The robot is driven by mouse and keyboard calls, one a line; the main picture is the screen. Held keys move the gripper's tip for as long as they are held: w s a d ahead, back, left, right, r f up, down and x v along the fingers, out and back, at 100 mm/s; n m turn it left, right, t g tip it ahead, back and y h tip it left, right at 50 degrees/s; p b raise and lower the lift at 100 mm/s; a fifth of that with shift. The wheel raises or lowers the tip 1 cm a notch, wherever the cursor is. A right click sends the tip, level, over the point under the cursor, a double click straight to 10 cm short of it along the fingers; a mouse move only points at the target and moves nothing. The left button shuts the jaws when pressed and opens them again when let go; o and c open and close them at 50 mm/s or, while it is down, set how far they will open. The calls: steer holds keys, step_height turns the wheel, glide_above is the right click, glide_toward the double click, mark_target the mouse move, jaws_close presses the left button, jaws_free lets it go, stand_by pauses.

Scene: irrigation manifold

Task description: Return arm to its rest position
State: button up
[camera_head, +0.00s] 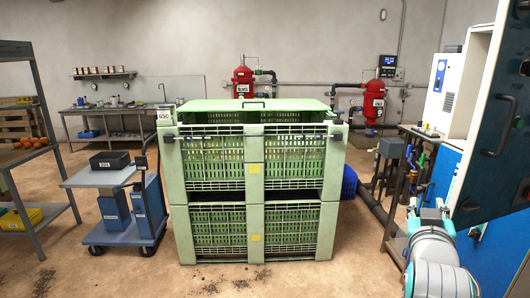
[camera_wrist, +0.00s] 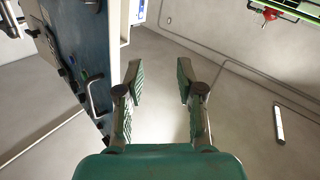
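My gripper (camera_wrist: 160,80) is open in the wrist view. Its two dark green fingers stand well apart, with nothing between them and only the grey wall or ceiling behind. In the head view my arm (camera_head: 436,262), white and teal, is folded at the lower right, in front of the blue cabinet. The gripper's fingers are too small there to judge.
A dark panel door (camera_head: 498,125) with a handle stands close on the right; it also shows at the left of the wrist view (camera_wrist: 75,60). Stacked green crates (camera_head: 254,195) fill the middle. A blue cart (camera_head: 125,225) stands left.

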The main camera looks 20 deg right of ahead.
steer(key=s+a+f+n+t+y, duration=0.1)
steer(key=a+f+n+t+y, duration=0.15)
steer(key=a+f, duration=0.55)
steer(key=s+a+f+n+t+y, duration=0.1)
steer(key=a+f+n+y, duration=0.3)
steer(key=f, duration=0.8)
steer(key=s+a+f+y, duration=0.3)
steer(key=s+a+f, duration=0.7)
steer(key=f, duration=0.1)
steer(key=s+a+f+y, duration=0.1)
steer(key=s+a+y, duration=0.1)
steer(key=s, duration=0.8)
steer(key=s+a+f+y, duration=0.1)
steer(key=s+a, duration=0.3)
steer(key=s, duration=0.7)
steer(key=shift+a+f+g+y, duration=0.15)
steer(key=shift+f+g+y, duration=0.2)
steer(key=shift+f+g, duration=0.15)
